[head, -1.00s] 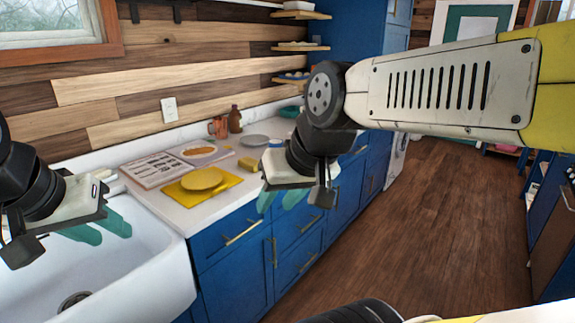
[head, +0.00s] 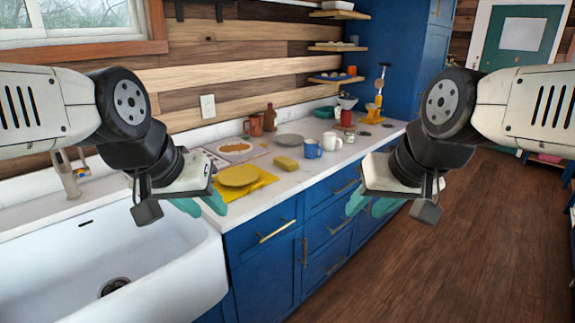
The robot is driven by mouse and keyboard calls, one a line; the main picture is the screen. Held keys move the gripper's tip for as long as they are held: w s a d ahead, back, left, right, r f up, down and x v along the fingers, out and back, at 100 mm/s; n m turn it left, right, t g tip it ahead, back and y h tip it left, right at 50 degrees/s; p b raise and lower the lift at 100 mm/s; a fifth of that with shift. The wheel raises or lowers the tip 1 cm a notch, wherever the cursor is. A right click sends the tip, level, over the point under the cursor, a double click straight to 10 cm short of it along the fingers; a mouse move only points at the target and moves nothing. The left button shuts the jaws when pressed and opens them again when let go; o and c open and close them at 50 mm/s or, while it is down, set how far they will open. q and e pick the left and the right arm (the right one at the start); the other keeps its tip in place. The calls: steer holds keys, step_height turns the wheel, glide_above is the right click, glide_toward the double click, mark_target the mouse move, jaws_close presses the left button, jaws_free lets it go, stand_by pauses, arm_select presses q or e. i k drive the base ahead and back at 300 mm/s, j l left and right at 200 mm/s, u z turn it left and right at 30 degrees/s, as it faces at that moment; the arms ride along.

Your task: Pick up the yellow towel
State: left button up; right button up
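The yellow towel (head: 262,182) looks like a flat yellow cloth on the white counter, right of the sink. A round yellow plate (head: 238,174) lies on it and hides much of it. My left gripper (head: 200,205) is in front and left of the towel, over the sink's right side; its teal fingers look apart, with nothing between them. My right gripper (head: 370,205) is right of the towel, in front of the blue drawers; its teal fingers are also apart and empty.
A yellow sponge (head: 286,164), a blue mug (head: 312,149), a white mug (head: 332,141) and a grey plate (head: 289,140) stand right of and behind the towel. A printed sheet with a plate of food (head: 235,148) lies behind it. The white sink (head: 160,262) is at left.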

mark_target(286, 164)
steer(key=i+l+z, duration=0.1)
steer(key=i, duration=0.6)
steer(key=i+l+z, duration=0.15)
steer(key=i, duration=0.55)
